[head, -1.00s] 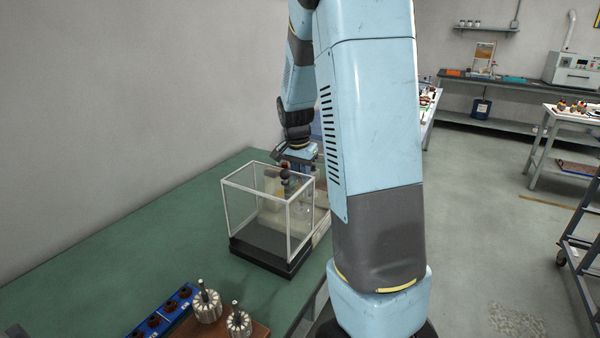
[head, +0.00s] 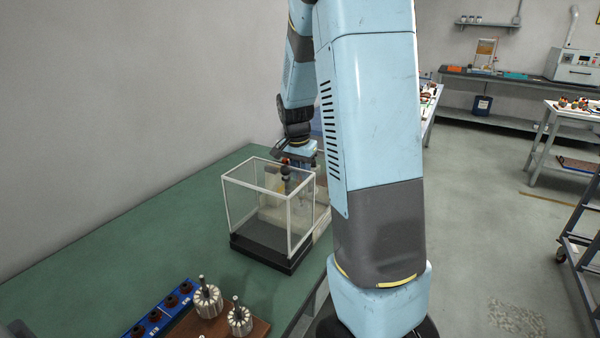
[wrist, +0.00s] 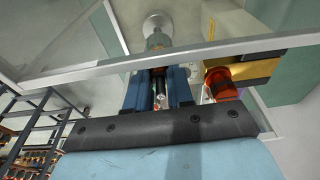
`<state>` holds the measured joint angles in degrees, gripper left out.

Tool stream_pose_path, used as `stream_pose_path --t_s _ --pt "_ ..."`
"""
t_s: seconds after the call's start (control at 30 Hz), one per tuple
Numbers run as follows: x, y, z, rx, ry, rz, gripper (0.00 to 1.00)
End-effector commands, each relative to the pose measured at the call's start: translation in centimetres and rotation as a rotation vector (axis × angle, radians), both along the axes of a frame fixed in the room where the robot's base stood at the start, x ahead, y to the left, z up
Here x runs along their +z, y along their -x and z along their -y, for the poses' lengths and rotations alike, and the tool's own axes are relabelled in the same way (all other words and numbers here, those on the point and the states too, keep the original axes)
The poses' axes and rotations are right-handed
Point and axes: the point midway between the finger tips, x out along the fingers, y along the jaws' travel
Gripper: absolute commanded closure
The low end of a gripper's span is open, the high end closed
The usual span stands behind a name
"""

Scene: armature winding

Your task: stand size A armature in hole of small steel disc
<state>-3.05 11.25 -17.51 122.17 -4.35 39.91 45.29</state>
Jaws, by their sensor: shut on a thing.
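My gripper (wrist: 158,78) shows in the wrist view with its two blue fingers shut on a slim armature (wrist: 157,43), whose shaft runs between them. The armature's far end points at a round, pale grey disc (wrist: 157,21), which looks like the small steel disc. I cannot tell whether the armature touches the disc or is in its hole. In the head view my gripper (head: 292,163) is low over the bench, behind a clear display case, and the held armature is partly hidden there.
The white-framed clear case (head: 226,205) on a black base stands close to my gripper. A red-orange cylinder (wrist: 222,84) is right of the fingers. Armatures (head: 207,301) stand on a brown board beside a blue holed tray (head: 154,318). The green bench (head: 120,245) is clear at left.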

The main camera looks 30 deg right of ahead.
Motion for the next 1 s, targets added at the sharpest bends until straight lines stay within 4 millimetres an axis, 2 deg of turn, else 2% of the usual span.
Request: stream_pose_path --t_s 1.0 --pt "-2.2 0.0 -0.1 0.002 0.000 0.000 1.00"
